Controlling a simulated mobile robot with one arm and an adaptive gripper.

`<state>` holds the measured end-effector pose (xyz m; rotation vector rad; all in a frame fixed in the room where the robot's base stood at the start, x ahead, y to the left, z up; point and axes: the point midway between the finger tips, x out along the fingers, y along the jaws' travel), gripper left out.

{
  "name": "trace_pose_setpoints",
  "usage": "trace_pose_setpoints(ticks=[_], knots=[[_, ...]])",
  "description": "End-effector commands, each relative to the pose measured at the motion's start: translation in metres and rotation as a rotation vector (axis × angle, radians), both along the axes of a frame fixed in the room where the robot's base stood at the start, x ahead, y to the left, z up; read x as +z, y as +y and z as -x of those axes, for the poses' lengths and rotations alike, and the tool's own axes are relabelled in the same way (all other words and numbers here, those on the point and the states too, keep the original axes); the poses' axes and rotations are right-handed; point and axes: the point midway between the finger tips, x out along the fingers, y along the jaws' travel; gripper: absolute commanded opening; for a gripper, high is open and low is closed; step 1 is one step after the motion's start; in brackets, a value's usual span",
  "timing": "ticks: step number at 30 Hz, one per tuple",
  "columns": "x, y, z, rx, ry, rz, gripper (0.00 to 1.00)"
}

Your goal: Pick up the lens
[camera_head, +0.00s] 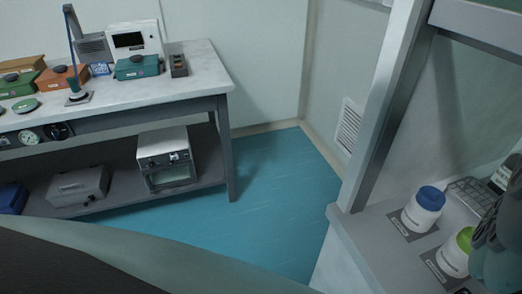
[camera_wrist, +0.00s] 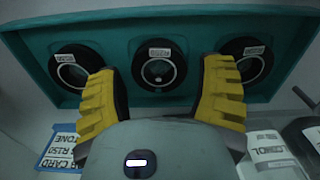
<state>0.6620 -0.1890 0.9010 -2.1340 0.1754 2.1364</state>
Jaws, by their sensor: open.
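Three round lenses in black mounts sit in a row in a teal holder (camera_wrist: 190,22) in the wrist view. They are a left lens (camera_wrist: 72,75), a middle lens (camera_wrist: 157,73) and a right lens (camera_wrist: 249,67). Each has a small white label, too small to read surely. My gripper (camera_wrist: 160,72) is open, its yellow ribbed fingers apart. In the picture they stand on either side of the middle lens and partly overlap the outer two; I cannot tell whether they touch anything. Nothing is held.
A blue label card (camera_wrist: 68,148) lies at lower left in the wrist view, and a labelled white container (camera_wrist: 270,150) at lower right. Blue floor (camera_head: 265,190) between is clear.

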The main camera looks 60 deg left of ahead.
Motion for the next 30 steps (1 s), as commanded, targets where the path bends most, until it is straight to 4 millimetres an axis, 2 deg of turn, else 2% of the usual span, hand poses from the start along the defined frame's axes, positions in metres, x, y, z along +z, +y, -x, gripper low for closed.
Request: trace_pose_setpoints(ticks=[6, 14, 15, 30], knots=[[-0.016, -0.001, 0.001, -0.002, 0.001, -0.001, 0.69], [-0.017, -0.001, 0.001, -0.001, 0.000, 0.001, 0.69], [-0.017, -0.001, 0.001, -0.001, 0.000, 0.001, 0.74], [-0.017, 0.000, 0.001, 0.000, 0.002, 0.001, 0.22]])
